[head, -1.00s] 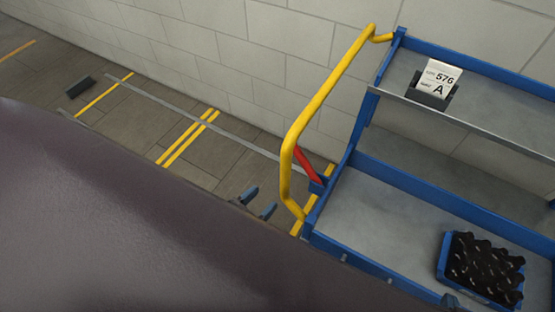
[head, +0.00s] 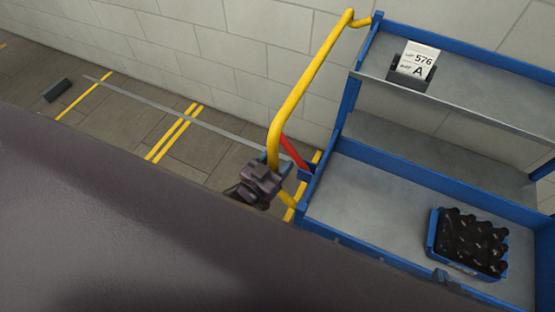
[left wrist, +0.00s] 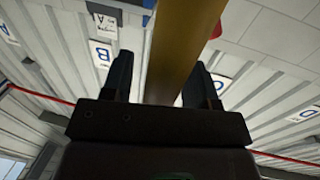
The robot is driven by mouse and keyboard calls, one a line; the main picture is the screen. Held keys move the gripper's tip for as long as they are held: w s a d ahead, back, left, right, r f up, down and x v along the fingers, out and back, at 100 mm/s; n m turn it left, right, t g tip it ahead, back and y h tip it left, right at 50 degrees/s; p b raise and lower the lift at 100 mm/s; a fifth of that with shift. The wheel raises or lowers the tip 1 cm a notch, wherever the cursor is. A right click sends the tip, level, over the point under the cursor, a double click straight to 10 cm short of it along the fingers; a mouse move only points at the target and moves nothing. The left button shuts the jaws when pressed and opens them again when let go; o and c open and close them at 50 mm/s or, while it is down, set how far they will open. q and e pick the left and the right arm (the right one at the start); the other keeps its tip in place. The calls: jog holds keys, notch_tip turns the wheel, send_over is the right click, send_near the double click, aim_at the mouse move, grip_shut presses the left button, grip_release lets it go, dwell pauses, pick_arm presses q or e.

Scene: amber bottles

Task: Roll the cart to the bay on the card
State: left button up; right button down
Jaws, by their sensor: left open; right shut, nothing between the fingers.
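The blue cart (head: 385,262) has grey shelves and a yellow push handle (head: 308,80) on its left end. A white card (head: 418,60) reading "576" and "A" stands in a dark holder on the upper shelf. My left gripper (head: 265,178) is at the lower part of the handle. In the left wrist view the handle bar (left wrist: 185,45) runs between the fingers of my open left gripper (left wrist: 158,78).
A blue crate of dark bottles (head: 433,240) sits on the lower shelf. A red lever (head: 294,152) is beside the handle. Yellow floor lines (head: 174,133) mark bays along the block wall. A dark block (head: 56,90) lies at far left.

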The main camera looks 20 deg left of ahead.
pick_arm(q)
jog(key=shift+w, duration=0.1)
grip_shut()
dwell(0.3)
